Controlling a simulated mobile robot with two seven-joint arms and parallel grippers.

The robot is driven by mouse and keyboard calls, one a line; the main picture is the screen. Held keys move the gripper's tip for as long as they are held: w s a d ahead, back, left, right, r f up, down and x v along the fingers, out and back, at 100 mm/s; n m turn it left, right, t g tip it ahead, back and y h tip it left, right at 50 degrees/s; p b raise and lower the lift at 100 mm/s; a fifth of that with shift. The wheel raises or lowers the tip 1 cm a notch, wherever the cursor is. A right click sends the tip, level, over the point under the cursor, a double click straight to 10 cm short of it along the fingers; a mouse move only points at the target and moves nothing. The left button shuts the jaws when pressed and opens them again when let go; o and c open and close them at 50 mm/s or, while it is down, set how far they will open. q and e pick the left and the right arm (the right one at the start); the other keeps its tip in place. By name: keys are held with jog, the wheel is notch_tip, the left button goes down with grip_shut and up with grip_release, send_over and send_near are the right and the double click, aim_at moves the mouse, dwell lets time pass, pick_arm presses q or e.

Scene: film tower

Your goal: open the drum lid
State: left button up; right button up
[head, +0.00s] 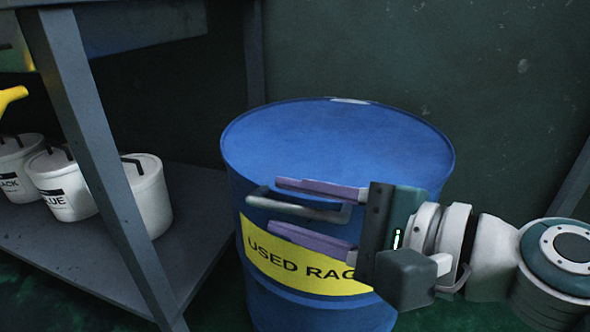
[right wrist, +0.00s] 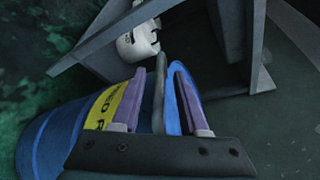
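A blue drum (head: 265,292) with a yellow "USED RAG" label stands upright at the centre of the head view. Its blue lid (head: 335,135) lies flat on top, closed. A grey bar handle (head: 290,209) sticks out at the front of the drum near the rim. My right gripper (head: 277,207) is open, its two purple fingers apart, one above and one below the handle. In the right wrist view the handle (right wrist: 159,85) lies between the fingers, with visible gaps on both sides. The drum (right wrist: 45,140) shows there too. My left gripper is not in view.
A grey metal shelf (head: 200,215) stands left of the drum, its post (head: 95,150) close by. Several white lidded buckets (head: 60,185) stand on its lower board. A dark green wall (head: 500,100) is behind the drum.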

grip_shut()
dwell(1.2)
